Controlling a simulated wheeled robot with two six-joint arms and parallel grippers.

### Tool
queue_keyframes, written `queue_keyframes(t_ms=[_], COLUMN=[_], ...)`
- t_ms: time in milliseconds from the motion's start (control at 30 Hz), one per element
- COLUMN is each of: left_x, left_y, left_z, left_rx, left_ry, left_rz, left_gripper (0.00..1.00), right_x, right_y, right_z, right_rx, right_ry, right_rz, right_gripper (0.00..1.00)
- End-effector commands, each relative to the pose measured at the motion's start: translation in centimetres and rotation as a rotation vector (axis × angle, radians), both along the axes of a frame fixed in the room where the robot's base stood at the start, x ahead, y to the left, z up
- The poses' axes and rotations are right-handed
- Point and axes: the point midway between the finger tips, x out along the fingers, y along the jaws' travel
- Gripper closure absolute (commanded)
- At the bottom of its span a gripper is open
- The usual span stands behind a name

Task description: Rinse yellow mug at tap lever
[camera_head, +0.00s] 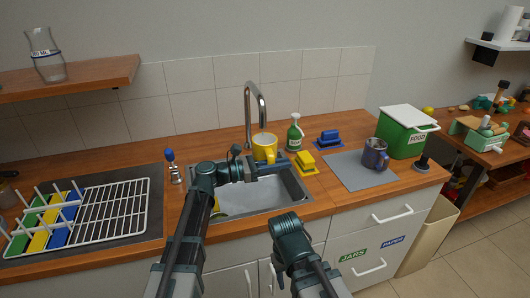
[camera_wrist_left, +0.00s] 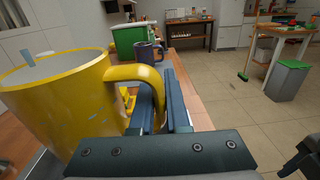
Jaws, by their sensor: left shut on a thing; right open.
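The yellow mug (camera_head: 264,147) is upright above the sink (camera_head: 268,200), below the end of the curved tap spout (camera_head: 258,100). My left gripper (camera_head: 274,165) is shut on the mug's handle. In the left wrist view the handle (camera_wrist_left: 135,73) sits between the fingers (camera_wrist_left: 162,102), and bluish specks mark the mug's wall (camera_wrist_left: 70,105). A pale blue shape (camera_wrist_left: 28,59) shows inside its rim; I cannot tell what it is. The blue-topped tap lever (camera_head: 171,160) stands left of the sink. My right gripper (camera_head: 290,222) is open and empty in front of the counter.
A dish rack (camera_head: 110,212) stands at left. A green soap bottle (camera_head: 295,133), yellow sponge (camera_head: 306,162) and blue sponge (camera_head: 328,138) sit behind and right of the sink. A dark blue mug (camera_head: 375,154) stands on a grey mat (camera_head: 350,173), near a green food bin (camera_head: 403,133).

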Motion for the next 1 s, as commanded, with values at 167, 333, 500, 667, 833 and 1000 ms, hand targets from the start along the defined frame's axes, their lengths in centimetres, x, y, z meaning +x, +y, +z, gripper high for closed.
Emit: queue_keyframes(t_ms=[167,333,500,667,833,1000], left_x=[-0.2,-1.2,-2.6,-3.8,-5.1,-6.3], left_y=[0.0,-0.1,-0.2,-0.4,-0.5,-0.6], left_z=[0.0,0.0,0.0,0.0,0.0,0.0], left_rx=[-0.001,-0.001,-0.001,-0.001,-0.001,-0.001], left_ry=[0.000,0.000,0.000,0.000,0.000,0.000], left_rz=[0.000,0.000,0.000,0.000,0.000,-0.001], left_gripper=[1.00,1.00,1.00,1.00,1.00,1.00], right_x=[0.0,0.0,0.0,0.0,0.0,0.0], right_y=[0.0,0.0,0.0,0.0,0.0,0.0], right_z=[0.0,0.0,0.0,0.0,0.0,0.0], right_rx=[0.000,0.000,0.000,0.000,0.000,0.000], right_ry=[0.000,0.000,0.000,0.000,0.000,0.000], right_rz=[0.000,0.000,0.000,0.000,0.000,0.000], right_gripper=[0.50,0.50,0.50,0.50,0.50,0.50])
